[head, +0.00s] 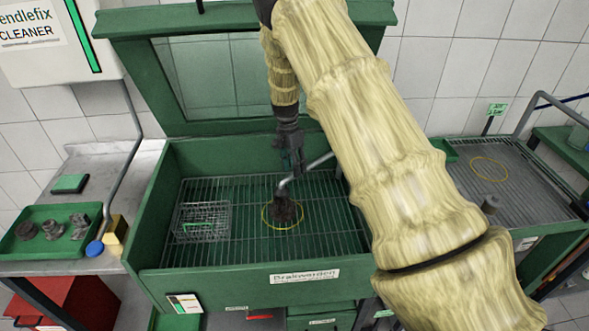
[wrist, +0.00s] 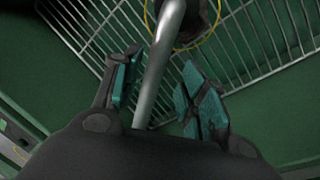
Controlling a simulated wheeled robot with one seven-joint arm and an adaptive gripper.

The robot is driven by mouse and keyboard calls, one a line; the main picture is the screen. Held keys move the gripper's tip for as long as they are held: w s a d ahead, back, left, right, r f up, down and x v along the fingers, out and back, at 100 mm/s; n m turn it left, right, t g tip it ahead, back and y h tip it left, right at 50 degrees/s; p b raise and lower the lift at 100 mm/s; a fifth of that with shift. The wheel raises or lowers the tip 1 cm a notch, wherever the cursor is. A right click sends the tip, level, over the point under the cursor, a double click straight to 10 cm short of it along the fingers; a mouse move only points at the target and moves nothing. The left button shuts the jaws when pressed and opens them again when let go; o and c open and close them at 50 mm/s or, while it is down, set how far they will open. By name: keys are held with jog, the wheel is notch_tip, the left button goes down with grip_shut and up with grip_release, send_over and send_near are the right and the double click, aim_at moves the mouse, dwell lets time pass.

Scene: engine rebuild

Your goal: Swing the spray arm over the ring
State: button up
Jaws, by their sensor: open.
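The spray arm is a bent grey pipe (head: 318,163) over the grille of the green wash basin. Its lower end appears over the yellow ring (head: 268,220) on the grille. A dark lump (head: 286,210) is inside the ring's outline; I cannot tell whether it is a nozzle or a separate part. My gripper (head: 291,166) points down by the pipe. In the wrist view the pipe (wrist: 162,68) runs between the two open fingers of my gripper (wrist: 158,85), with gaps on both sides. The ring (wrist: 209,40) shows at the top there, partly cut off.
A wire basket (head: 203,220) stands on the grille's left. The raised basin lid (head: 160,85) is behind my arm. A green tray with dark parts (head: 45,236) lies on the left bench. Another yellow ring (head: 489,159) lies on the right rack. My arm hides the basin's right side.

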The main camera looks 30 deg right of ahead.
notch_tip(320, 180, up, 6)
jog(key=w, duration=0.1)
jog(key=shift+a, duration=0.15)
jog(key=shift+f, duration=0.1)
dwell(0.9)
